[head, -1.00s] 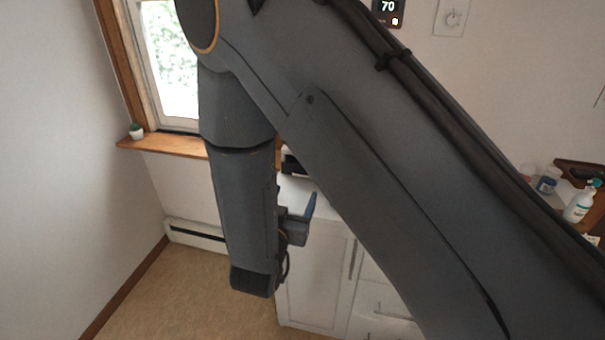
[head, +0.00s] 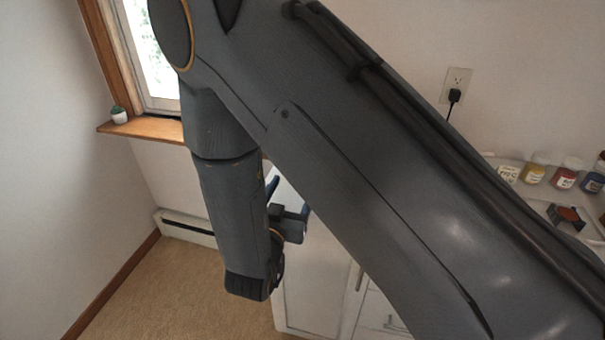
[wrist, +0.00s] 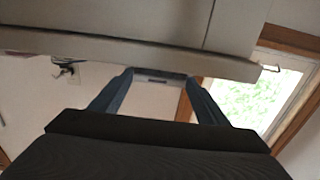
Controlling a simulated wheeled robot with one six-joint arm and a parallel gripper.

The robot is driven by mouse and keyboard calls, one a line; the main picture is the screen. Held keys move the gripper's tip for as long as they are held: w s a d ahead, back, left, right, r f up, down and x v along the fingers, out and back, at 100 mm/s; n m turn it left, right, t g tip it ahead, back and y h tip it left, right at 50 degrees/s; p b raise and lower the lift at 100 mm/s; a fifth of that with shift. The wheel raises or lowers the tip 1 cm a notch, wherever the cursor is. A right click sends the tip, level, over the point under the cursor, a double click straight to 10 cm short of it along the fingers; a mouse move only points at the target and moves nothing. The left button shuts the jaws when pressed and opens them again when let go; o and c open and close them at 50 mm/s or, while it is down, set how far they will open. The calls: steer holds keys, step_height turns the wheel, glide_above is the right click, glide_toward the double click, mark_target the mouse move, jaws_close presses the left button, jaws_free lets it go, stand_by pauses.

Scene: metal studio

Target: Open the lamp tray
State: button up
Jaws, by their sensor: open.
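My gripper (head: 288,198) hangs at the end of my arm, with its blue fingers beside the white cabinet's top edge. In the wrist view my gripper (wrist: 161,80) is open, its two fingers spread apart. A small dark grey part (wrist: 160,76) shows between the fingertips, just by the pale counter edge. It may belong to the device with the lamp tray, but I cannot tell. Nothing is clearly gripped. The lamp tray itself cannot be made out in the head view, where my arm covers much of the counter.
A white cabinet (head: 312,290) with handles stands below the counter. Several jars (head: 566,172) and a small dark red-and-black item (head: 567,216) are on the counter at right. The floor (head: 180,290) at left is clear.

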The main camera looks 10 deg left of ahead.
steer(key=shift+w+d+f+p, duration=0.1)
steer(key=shift+w+d+p, duration=0.15)
steer(key=shift+w, duration=1.1)
steer(key=shift+w+d+f+p, duration=0.1)
steer(key=shift+w+p, duration=0.1)
steer(key=shift+w, duration=1.1)
steer(key=shift+w+d+p, duration=0.2)
steer(key=shift+w+p, duration=0.05)
steer(key=shift+w, duration=1.1)
